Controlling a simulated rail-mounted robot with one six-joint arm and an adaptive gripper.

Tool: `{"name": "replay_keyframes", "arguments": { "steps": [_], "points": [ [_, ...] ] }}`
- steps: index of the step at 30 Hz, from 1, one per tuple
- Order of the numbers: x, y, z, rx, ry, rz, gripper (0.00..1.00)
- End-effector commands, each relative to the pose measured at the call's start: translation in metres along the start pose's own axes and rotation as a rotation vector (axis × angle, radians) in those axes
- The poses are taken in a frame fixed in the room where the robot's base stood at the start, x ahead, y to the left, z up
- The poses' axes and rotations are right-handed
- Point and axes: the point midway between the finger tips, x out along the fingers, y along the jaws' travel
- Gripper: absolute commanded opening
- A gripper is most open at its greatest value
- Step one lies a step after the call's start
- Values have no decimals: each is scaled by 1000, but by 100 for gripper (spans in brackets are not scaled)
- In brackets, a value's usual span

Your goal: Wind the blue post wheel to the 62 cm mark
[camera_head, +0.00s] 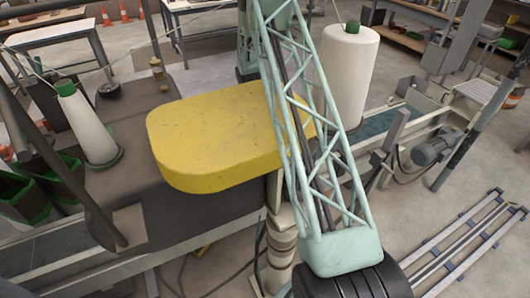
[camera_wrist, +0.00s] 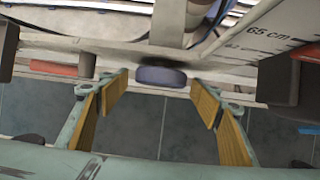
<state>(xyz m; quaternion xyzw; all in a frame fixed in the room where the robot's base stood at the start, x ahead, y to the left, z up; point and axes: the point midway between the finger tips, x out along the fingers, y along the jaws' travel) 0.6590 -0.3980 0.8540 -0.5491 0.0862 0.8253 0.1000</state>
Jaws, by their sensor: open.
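The blue post wheel (camera_wrist: 161,77) is a small dark blue-grey disc, seen nearly edge-on in the middle of the wrist view, below a pale post. My gripper (camera_wrist: 159,90) is open, its two wood-coloured pads on either side of the wheel. Gaps show between the pads and the wheel; I cannot tell the distance in depth. A pale scale plate (camera_wrist: 275,30) at upper right carries a legible "65 cm" mark. A fainter mark lower on it is hard to read. No pointer is clearly seen. The wheel and gripper are not visible in the head view.
Dark blocks stand beside the gripper at the left (camera_wrist: 8,48) and right (camera_wrist: 283,82) in the wrist view. In the head view, a yellow rounded slab (camera_head: 200,140) sits left of my lattice arm.

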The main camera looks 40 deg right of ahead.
Motion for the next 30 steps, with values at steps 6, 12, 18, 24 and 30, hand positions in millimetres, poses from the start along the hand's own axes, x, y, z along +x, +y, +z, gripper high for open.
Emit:
{"name": "replay_keyframes", "arguments": {
  "steps": [6, 12, 18, 24, 30],
  "points": [
    [16, 0, 0, 0, 0, 0, 58],
    [20, 0, 0, 0, 0, 0, 58],
    [20, 0, 0, 0, 0, 0, 58],
    [20, 0, 0, 0, 0, 0, 43],
    [20, 0, 0, 0, 0, -1, 34]
  ]
}}
